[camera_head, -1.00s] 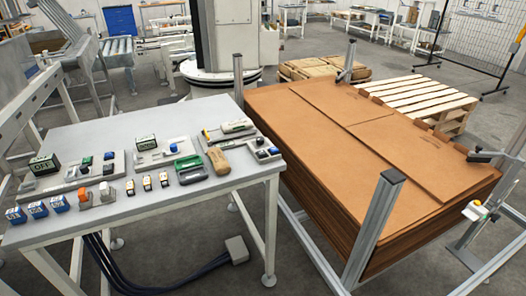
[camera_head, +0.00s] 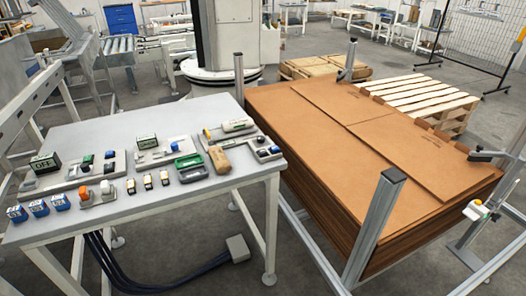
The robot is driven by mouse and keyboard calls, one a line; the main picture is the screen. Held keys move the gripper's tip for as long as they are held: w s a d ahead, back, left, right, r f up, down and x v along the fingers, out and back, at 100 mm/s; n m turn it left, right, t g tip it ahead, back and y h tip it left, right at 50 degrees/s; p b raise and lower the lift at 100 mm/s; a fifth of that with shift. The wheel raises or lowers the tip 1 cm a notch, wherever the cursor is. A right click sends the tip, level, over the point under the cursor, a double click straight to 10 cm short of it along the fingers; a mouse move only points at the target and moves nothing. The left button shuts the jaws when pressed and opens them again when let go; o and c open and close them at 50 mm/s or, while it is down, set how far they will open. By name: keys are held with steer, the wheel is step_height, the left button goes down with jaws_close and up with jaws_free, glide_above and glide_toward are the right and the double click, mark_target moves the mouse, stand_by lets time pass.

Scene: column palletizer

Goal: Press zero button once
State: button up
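A white table (camera_head: 225,187) stands at the left and carries several small control units. A grey panel (camera_head: 100,175) on it has black and blue buttons, beside a dark display box (camera_head: 45,163) that seems to read OFF. A second display box (camera_head: 147,142) sits on another panel behind. A further small panel (camera_head: 265,147) with dark and blue buttons lies near the right edge. The labels are too small to tell which button is zero. My gripper is not in view.
Blue boxes (camera_head: 38,207), an orange knob (camera_head: 84,193), small switches (camera_head: 148,181), a green tray (camera_head: 188,168) and a tan object (camera_head: 220,159) crowd the table. A stack of brown sheets (camera_head: 370,150) between metal posts (camera_head: 375,225) stands to the right.

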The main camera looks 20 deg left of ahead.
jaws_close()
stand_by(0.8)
